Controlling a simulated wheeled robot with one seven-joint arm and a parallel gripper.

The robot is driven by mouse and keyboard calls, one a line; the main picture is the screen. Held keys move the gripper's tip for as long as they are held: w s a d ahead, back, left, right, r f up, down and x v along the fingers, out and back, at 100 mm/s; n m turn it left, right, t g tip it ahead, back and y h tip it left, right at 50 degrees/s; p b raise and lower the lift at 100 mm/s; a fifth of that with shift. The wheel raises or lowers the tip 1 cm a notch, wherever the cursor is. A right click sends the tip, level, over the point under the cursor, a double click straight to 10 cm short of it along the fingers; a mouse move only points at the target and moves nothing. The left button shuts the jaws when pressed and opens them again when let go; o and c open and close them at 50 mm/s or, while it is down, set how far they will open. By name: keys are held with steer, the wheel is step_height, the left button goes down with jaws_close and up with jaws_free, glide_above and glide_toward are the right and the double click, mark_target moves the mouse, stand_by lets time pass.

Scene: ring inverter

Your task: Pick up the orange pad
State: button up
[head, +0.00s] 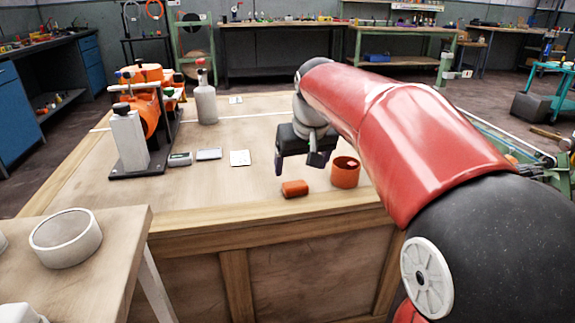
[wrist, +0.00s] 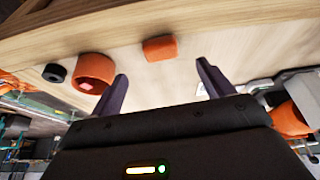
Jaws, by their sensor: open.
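The orange pad (head: 295,188) is a small rounded block lying on the wooden workbench (head: 215,185) near its front edge. It also shows in the wrist view (wrist: 160,47), between the fingertips in the picture and beyond them. My gripper (head: 299,163) is open and empty, above the bench and a little behind the pad in the head view. In the wrist view its two dark fingers (wrist: 165,84) stand wide apart, and neither touches the pad.
An orange cup-like ring (head: 345,172) stands right of the pad, with a small pink piece inside. A black ring (wrist: 55,73) lies beside it in the wrist view. An orange machine (head: 145,105), a grey bottle (head: 205,98) and small flat pieces (head: 209,154) stand left.

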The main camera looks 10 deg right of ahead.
mark_target(295, 183)
steer(key=x, duration=0.7)
steer(key=shift+w+a+f, duration=0.15)
steer(key=shift+w+f, duration=0.1)
steer(key=shift+w, duration=0.2)
steer(key=shift+c, duration=0.3)
steer(key=c, duration=1)
steer(key=shift+r, duration=0.1)
step_height(295, 183, up, 20)
steer(key=p, duration=0.1)
